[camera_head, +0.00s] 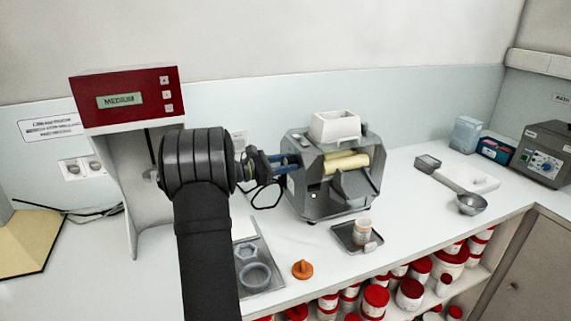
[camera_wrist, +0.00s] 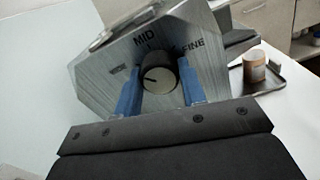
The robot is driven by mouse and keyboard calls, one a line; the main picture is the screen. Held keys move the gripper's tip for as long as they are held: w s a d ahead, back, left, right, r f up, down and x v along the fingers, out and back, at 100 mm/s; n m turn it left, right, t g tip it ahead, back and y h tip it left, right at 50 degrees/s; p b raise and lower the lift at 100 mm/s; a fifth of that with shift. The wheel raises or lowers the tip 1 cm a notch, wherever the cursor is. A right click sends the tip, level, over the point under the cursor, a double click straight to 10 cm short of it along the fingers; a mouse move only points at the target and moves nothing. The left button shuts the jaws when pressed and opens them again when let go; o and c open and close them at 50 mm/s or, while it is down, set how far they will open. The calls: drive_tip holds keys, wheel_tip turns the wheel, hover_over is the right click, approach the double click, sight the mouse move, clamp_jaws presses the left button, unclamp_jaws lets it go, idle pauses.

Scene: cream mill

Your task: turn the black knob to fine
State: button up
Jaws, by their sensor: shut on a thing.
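The black knob (camera_wrist: 158,78) is on the grey side plate (camera_wrist: 110,75) of the mill. In the wrist view the plate reads MID above the knob and FINE at its upper right; a label at the left is blurred.
A red-topped unit (camera_head: 125,98) at the left has a display reading MEDIUM. A small tray (camera_head: 345,240) with a jar (camera_head: 362,231) stands before the mill, and an orange cone-like piece (camera_head: 302,269) lies nearer. A metal bowl (camera_head: 471,204) is at the right.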

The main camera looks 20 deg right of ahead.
drive_tip(key=m, duration=0.5)
drive_tip(key=shift+m, duration=0.4)
drive_tip(key=m, duration=1)
drive_tip(key=shift+m, duration=2.5)
drive_tip(key=o, duration=1)
